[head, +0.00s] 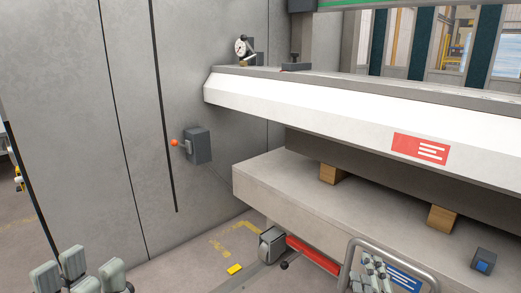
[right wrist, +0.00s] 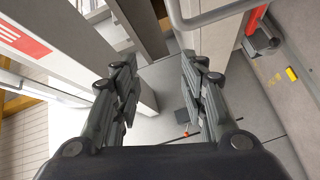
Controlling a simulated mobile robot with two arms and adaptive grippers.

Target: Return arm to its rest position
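My left gripper (head: 80,272) is at the bottom left corner of the head view, with grey finger pads pointing up. Its finger pairs stand apart with nothing between them, and its lower part is cut off by the frame. My right gripper (head: 374,272) is low at the right of the head view, beside a bent grey tube handle.
The panel bender's white beam (head: 300,100) and lower bed (head: 290,190) fill the right. A tube handle (head: 432,272) rises close to my right gripper. A grey box (head: 197,146) with an orange knob (head: 175,142) is on the wall. A yellow block (head: 234,269) lies on the floor.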

